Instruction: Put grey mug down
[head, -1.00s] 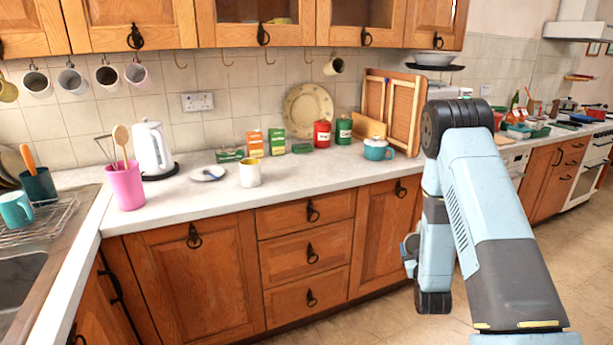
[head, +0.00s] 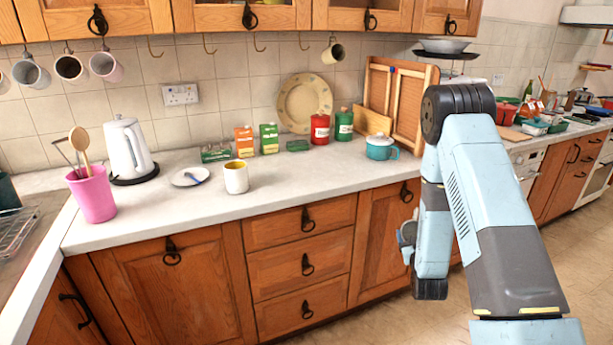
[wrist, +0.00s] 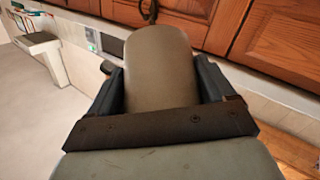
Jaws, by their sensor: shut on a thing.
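The grey mug (wrist: 158,65) fills the middle of the wrist view, looking grey-brown, with its rounded outer surface towards the camera. My gripper (wrist: 160,85) is shut on it, with one dark finger on each side. I cannot see the mug's handle or opening clearly. In the head view my arm hangs at the right, in front of the counter, and the held mug cannot be made out there. The white counter (head: 290,192) runs behind my arm.
On the counter stand a pink utensil pot (head: 92,195), a kettle (head: 128,150), a plate (head: 191,177), a white mug (head: 236,178) with yellow inside and a teal teapot (head: 381,147). The counter front between white mug and teapot is clear. Several mugs hang above.

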